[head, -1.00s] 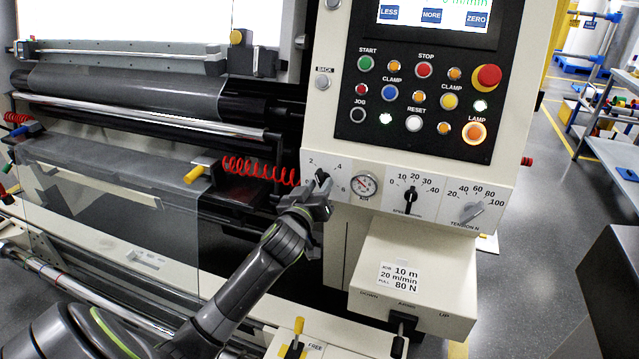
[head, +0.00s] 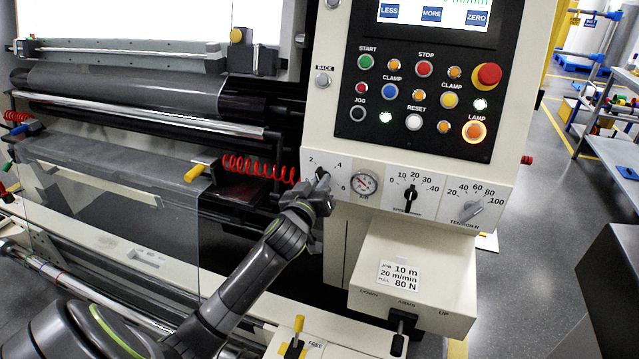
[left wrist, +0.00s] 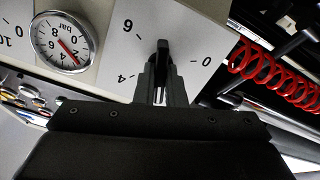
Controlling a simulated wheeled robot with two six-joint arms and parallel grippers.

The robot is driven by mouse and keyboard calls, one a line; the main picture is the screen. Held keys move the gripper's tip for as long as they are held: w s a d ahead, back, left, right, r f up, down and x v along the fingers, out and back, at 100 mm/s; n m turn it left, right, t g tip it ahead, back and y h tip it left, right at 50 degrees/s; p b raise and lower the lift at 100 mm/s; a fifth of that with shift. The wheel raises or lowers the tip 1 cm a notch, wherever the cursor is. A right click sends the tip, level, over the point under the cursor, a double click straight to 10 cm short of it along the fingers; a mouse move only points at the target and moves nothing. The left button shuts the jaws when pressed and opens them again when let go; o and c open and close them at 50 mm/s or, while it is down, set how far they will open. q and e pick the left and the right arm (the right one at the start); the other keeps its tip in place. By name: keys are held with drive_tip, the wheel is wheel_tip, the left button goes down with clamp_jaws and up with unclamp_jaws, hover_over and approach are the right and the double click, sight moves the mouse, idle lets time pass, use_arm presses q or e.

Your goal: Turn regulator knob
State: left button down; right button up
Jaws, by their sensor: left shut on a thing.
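The black regulator knob (left wrist: 163,48) sits on a white dial plate marked from 0 to 6, at the left end of the lower panel strip. In the head view my left gripper (head: 322,180) covers most of this knob. My left gripper (left wrist: 160,75) is shut on the knob in the left wrist view, with its fingers on both sides of it. The round pressure gauge (head: 364,184) is just right of the knob. It also shows in the left wrist view (left wrist: 63,42), marked bar, with a red needle near 2. My right gripper is not in view.
The speed knob (head: 410,197) and tension knob (head: 468,212) are further right on the strip. Above is a button panel (head: 420,100). A cream box (head: 415,280) juts out below. A red coiled hose (head: 260,169) hangs close left of my gripper.

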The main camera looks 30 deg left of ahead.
use_arm(q)
drive_tip(key=shift+m, duration=0.3)
drive_tip(key=m+p, duration=0.5)
drive_tip(key=m, duration=0.6)
drive_tip(key=shift+d, duration=0.1)
idle(0.3)
drive_tip(key=c, duration=1.5)
unclamp_jaws()
drive_tip(key=b+v, duration=0.2)
drive_tip(key=v, duration=1.5)
drive_tip(key=shift+s, duration=0.2)
drive_tip(key=shift+f, duration=0.1)
